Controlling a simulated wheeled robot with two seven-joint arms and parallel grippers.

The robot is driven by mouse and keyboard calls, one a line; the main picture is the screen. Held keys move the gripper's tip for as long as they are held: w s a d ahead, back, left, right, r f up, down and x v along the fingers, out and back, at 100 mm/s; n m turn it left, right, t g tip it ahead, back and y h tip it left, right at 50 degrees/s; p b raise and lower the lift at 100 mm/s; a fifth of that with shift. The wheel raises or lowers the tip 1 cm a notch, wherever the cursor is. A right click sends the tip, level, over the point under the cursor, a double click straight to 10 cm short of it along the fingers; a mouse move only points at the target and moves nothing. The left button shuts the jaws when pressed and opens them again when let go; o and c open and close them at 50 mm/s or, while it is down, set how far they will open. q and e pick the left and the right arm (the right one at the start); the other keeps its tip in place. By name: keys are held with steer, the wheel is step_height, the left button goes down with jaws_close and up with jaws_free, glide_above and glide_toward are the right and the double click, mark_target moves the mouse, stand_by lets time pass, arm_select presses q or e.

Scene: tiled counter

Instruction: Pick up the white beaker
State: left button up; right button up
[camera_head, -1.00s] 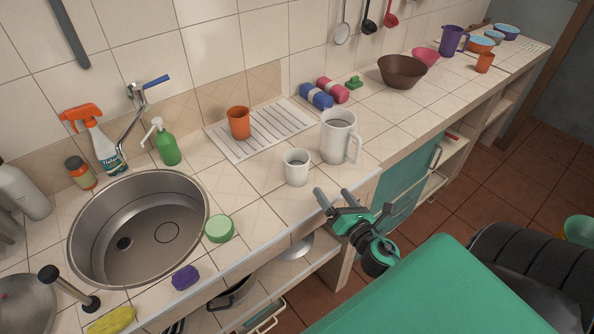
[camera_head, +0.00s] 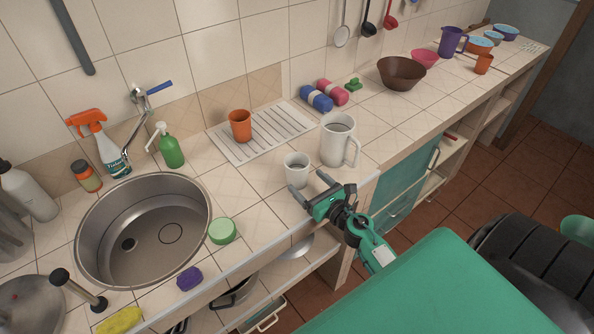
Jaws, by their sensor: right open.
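The white beaker (camera_head: 296,171) stands upright on the tiled counter, left of a taller white pitcher (camera_head: 337,140) with a handle. My right gripper (camera_head: 309,183) is at the counter's front edge, just in front of the beaker. Its two fingers are apart and point toward the counter. One finger is close to the beaker's lower front; I cannot tell whether it touches. Nothing is between the fingers that I can make out. My left gripper is not in view.
A ribbed drainboard (camera_head: 240,152) with an orange cup (camera_head: 240,126) lies behind the beaker. The sink (camera_head: 150,245) is at left, with a green round sponge (camera_head: 222,231) beside it. A brown bowl (camera_head: 402,74) stands farther right. The tiles left of the beaker are clear.

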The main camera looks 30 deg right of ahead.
mark_target(305, 179)
steer(key=shift+w+r, duration=0.1)
steer(key=shift+w, duration=0.4)
steer(key=shift+w+a+p, duration=0.2)
steer(key=shift+w+p, duration=0.75)
steer(key=shift+w, duration=1.25)
steer(key=c, duration=1.1)
